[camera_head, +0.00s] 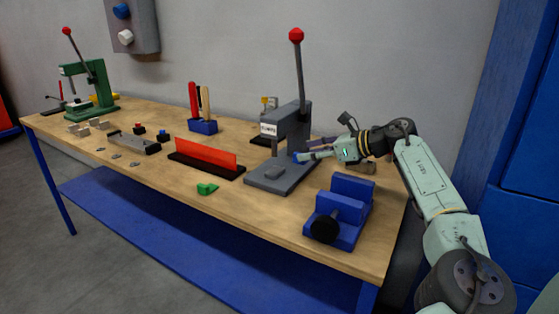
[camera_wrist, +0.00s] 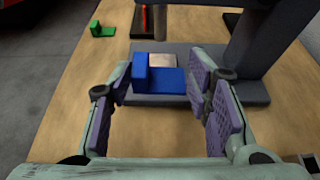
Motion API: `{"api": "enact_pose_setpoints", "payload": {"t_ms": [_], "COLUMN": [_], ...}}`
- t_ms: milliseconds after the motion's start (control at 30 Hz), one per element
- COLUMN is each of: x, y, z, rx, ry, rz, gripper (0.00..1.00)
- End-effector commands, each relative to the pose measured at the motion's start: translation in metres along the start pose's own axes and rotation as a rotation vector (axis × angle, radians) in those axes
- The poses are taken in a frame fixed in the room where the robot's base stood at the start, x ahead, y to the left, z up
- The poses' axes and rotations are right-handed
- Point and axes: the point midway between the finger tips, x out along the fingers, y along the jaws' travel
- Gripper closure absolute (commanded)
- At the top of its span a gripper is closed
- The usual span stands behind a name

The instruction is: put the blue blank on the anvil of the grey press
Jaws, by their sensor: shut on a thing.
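The blue blank (camera_wrist: 160,80) is an L-shaped piece, a flat plate with a raised block at its left end. My gripper (camera_wrist: 164,94) is shut on it, with a purple pad on either side. In the head view the blank (camera_head: 297,157) shows as a small blue spot at the tip of my gripper (camera_head: 304,156). The grey press (camera_head: 292,122) stands upright with its lever raised. Its anvil (camera_wrist: 163,60), a pale metal block on the grey base, shows just beyond the blank, which hides part of it. I cannot tell the exact height of the blank above the base.
A green blank (camera_head: 207,188) lies on the table (camera_head: 180,195) left of the press. A blue vise (camera_head: 341,208) stands at the front right. A red strip on a black base (camera_head: 205,158) lies to the left. A green press (camera_head: 90,90) stands at the far end.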

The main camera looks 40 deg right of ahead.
Motion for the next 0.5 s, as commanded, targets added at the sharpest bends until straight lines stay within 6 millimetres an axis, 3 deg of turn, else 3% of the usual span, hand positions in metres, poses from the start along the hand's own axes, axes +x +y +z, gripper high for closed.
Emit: {"api": "enact_pose_setpoints", "payload": {"t_ms": [200, 500], "x": [0.048, 0.073], "y": [0.001, 0.0], "z": [-0.001, -0.005], "rx": [0.001, 0.0], "ry": [0.001, 0.0], "rz": [0.003, 0.001], "gripper": [0.82, 0.82]}}
